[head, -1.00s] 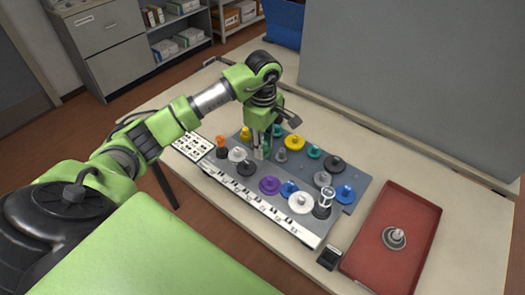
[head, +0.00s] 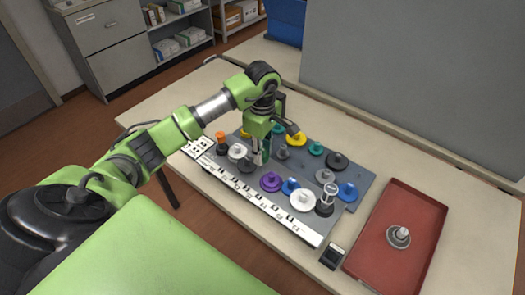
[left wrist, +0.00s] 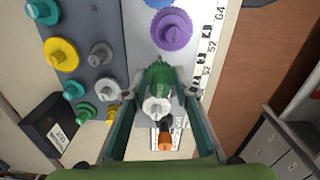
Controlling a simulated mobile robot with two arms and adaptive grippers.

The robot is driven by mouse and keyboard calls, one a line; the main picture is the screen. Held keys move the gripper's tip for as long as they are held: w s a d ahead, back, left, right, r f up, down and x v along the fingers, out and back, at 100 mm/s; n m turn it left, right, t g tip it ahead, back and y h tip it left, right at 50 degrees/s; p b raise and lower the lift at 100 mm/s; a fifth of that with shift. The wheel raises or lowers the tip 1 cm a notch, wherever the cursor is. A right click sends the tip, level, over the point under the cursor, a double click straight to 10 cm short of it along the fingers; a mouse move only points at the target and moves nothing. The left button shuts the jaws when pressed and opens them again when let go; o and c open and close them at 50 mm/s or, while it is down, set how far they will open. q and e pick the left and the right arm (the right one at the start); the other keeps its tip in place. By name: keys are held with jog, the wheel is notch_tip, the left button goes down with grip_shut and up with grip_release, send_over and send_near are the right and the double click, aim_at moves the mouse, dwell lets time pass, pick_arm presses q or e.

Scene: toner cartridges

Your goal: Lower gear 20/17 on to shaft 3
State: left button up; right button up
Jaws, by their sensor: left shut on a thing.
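My left gripper (head: 260,160) is over the left part of the grey gear board (head: 345,203). In the left wrist view its two fingers (left wrist: 160,92) are closed on a dark green toothed gear (left wrist: 158,75), which I take to be gear 20/17. Its marking is too small to read. Shaft 3 cannot be made out; the gear and fingers hide what lies directly below. A white gear (left wrist: 155,108) and an orange-topped piece (left wrist: 167,135) show just beyond the held gear. My right gripper is not in view.
A white labelled strip (head: 262,207) runs along the board's front. A red tray (head: 383,267) with a grey gear (head: 398,236) lies at right.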

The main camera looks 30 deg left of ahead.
aim_at(262, 169)
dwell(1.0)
pick_arm(q)
jog(key=shift+b, duration=0.3)
jog(key=shift+f+b, duration=1.65)
jog(key=shift+f, duration=0.25)
jog(key=shift+f+b, duration=0.3)
jog(key=shift+b, duration=0.45)
dwell(0.5)
jog(key=shift+f+b, duration=0.85)
jog(key=shift+f, duration=0.15)
dwell(0.5)
jog(key=o, duration=1)
jog(key=shift+o, duration=0.2)
